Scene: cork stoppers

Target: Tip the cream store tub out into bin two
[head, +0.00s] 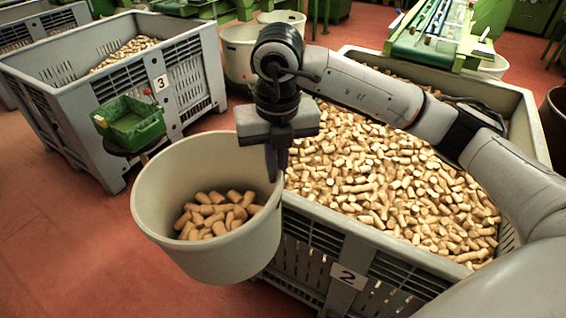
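The cream tub (160,222) hangs at the left front corner of bin two, slightly tilted, with several corks (215,212) in its bottom. My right gripper (277,165) points down at the tub's right rim, its dark fingers close together over the rim. The fingers appear shut on that rim. Bin two (349,276) is the grey slatted crate with the "2" label, filled with many loose corks (390,180). My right arm reaches across above it. My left gripper is not in view.
Another grey crate, labelled 3 (70,125), stands at the left with some corks. A green tray (130,122) sits on a stool in front of it. A green machine (440,35) overhangs bin two's far side. Red floor (60,260) is clear at left front.

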